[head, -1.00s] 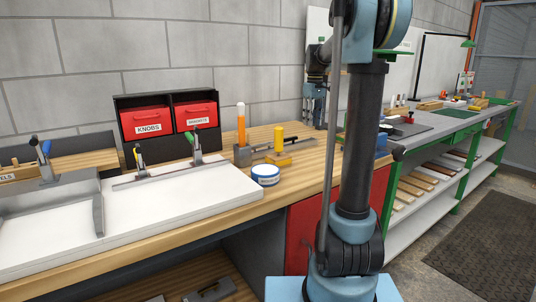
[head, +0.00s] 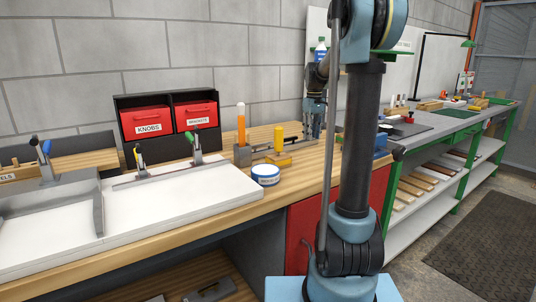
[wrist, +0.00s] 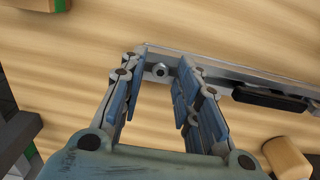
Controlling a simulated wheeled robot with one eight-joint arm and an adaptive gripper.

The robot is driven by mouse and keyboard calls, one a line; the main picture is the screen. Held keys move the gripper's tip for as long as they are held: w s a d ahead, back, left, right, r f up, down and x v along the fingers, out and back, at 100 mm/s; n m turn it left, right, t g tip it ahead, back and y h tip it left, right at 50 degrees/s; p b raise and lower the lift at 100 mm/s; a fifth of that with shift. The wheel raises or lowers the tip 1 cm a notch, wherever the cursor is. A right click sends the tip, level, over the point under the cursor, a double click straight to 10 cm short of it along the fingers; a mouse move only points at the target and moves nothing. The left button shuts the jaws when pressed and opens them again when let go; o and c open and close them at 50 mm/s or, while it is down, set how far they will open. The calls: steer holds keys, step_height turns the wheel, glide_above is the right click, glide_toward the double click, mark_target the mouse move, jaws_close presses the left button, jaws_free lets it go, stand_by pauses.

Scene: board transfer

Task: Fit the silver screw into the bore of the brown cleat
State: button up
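My gripper (wrist: 159,64) is open over the wooden bench in the wrist view, with its blue-padded fingers spread. In the head view my gripper (head: 314,121) is low at the back of the bench, and the screw is too small to make out. I cannot identify the brown cleat or its bore with certainty in either view.
The metal strip (wrist: 225,72) carries a black part. A tan rounded block (wrist: 287,158) lies at lower right. In the head view a yellow cylinder (head: 278,139), an orange-topped holder (head: 241,136) and a round blue-white tin (head: 265,175) stand left of my gripper.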

jaws_close()
steer(key=shift+r, duration=3)
steer(key=shift+d, duration=0.1)
